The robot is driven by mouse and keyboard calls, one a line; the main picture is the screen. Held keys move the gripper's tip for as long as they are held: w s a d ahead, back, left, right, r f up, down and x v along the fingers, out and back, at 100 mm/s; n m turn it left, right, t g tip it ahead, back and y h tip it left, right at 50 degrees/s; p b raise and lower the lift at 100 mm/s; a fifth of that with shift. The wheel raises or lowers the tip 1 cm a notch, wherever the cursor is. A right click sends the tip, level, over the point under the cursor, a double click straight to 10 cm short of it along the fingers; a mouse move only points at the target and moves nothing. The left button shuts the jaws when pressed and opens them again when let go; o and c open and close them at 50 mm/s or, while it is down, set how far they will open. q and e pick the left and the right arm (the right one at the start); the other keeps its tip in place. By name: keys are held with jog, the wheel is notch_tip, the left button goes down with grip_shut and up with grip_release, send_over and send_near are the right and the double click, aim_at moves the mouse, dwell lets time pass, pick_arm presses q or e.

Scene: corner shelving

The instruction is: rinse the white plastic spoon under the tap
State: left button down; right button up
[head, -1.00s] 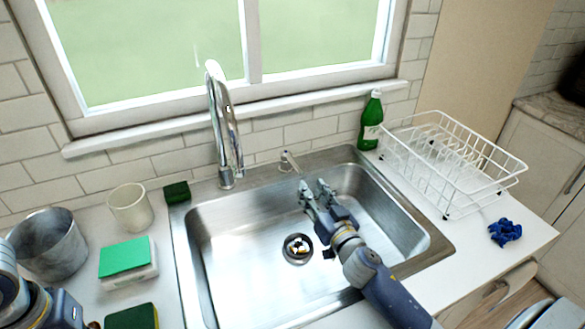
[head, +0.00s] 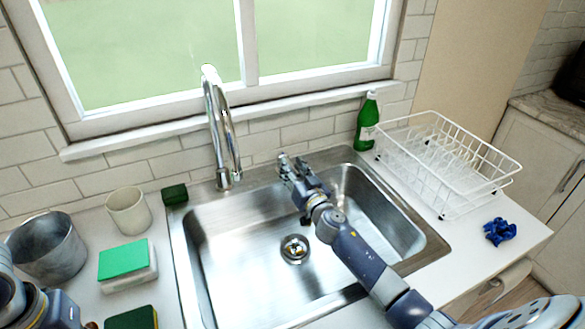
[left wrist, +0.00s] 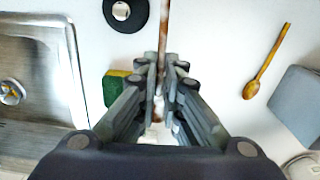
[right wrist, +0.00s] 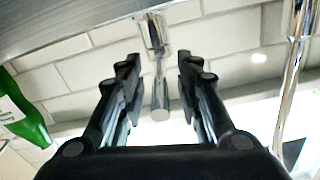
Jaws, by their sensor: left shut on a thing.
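The tall chrome tap (head: 222,135) stands behind the steel sink (head: 350,240); no water shows from it. Its small lever, which also shows in the right wrist view (right wrist: 158,75), is now hidden behind my right gripper in the head view. My right gripper (head: 289,166) is open at the sink's back edge, with the lever between its fingers (right wrist: 157,85). I cannot tell if they touch it. My left gripper (left wrist: 163,75) is shut on a thin white stick with brown stains (left wrist: 164,32), seemingly the white plastic spoon. It is over the counter left of the sink; the spoon's bowl cannot be made out.
Left of the sink are a metal pot (head: 48,248), a cream cup (head: 129,211), sponges (head: 126,258) and a wooden spoon (left wrist: 267,62). A green bottle (head: 367,122), white dish rack (head: 445,165) and blue cloth (head: 499,231) are at the right. The basin is clear.

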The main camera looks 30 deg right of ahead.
jog(key=shift+w, duration=0.15)
grip_shut()
jog(key=shift+d+n+y+p, duration=0.25)
jog(key=shift+d+n+y, duration=0.15)
jog(key=shift+n+y, duration=0.35)
jog(key=shift+d+n+y+p, duration=0.2)
jog(key=shift+d+n+y, duration=0.2)
jog(key=shift+y, duration=0.55)
jog(key=shift+a, duration=0.1)
grip_release()
